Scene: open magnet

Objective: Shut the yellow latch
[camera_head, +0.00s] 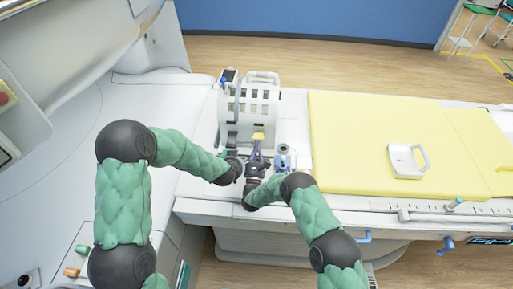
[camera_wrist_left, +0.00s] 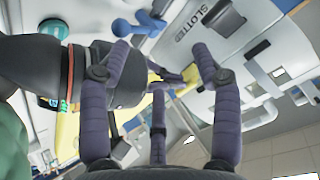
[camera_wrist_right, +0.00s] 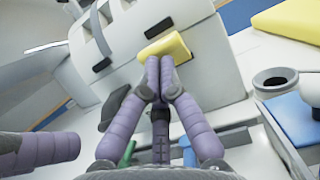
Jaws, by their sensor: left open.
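The yellow latch (camera_head: 258,136) is on the front of a white slotted box (camera_head: 262,107). In the right wrist view the latch (camera_wrist_right: 167,46) juts out from the box front. My right gripper (camera_head: 256,152) has its purple fingertips together right at the latch's lower edge; I cannot tell whether they touch it. It also shows in the right wrist view (camera_wrist_right: 160,62). My left gripper (camera_wrist_left: 163,55) is open, with its fingers wide apart and nothing seen held between them. It is close beside my right wrist; in the head view its fingers are mostly hidden.
The box stands on a white bed beside a yellow mattress (camera_head: 370,140). A white handled part (camera_head: 407,160) lies on the mattress. A small white and blue fixture (camera_head: 283,157) stands just right of my right gripper. Both my arms are crowded close together in front of the box.

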